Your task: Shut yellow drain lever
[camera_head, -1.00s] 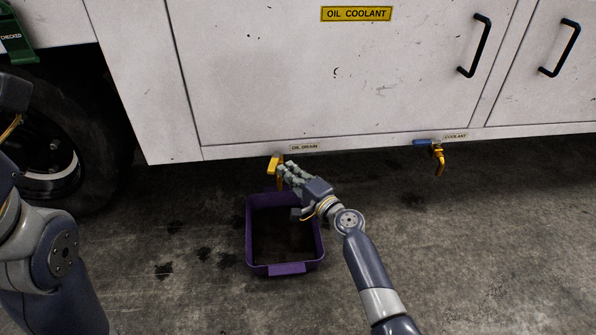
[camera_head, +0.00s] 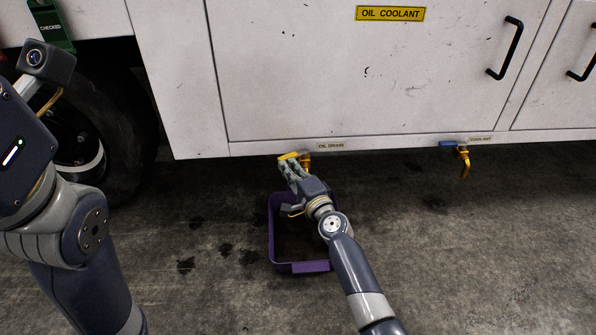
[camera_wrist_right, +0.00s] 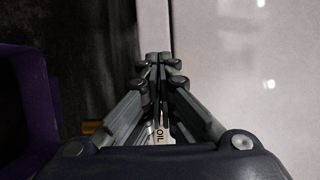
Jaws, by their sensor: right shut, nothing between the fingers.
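The yellow drain lever (camera_head: 288,156) is under the truck's lower edge, left of the "OIL DRAIN" label (camera_head: 331,146). It lies roughly level, pointing left from the brass drain valve (camera_head: 306,161). My right gripper (camera_head: 288,165) is shut and empty, with its fingertips at the lever; the head view does not settle whether they touch it. In the right wrist view the shut fingertips (camera_wrist_right: 160,62) point along the white panel, and a bit of yellow-brown metal (camera_wrist_right: 91,127) shows at left. My left arm is at the left edge; its fingers are out of frame.
A purple drain pan (camera_head: 310,267) stands on the floor below, partly hidden by my right arm. A wheel (camera_head: 90,130) is at left. The floor at right is clear.

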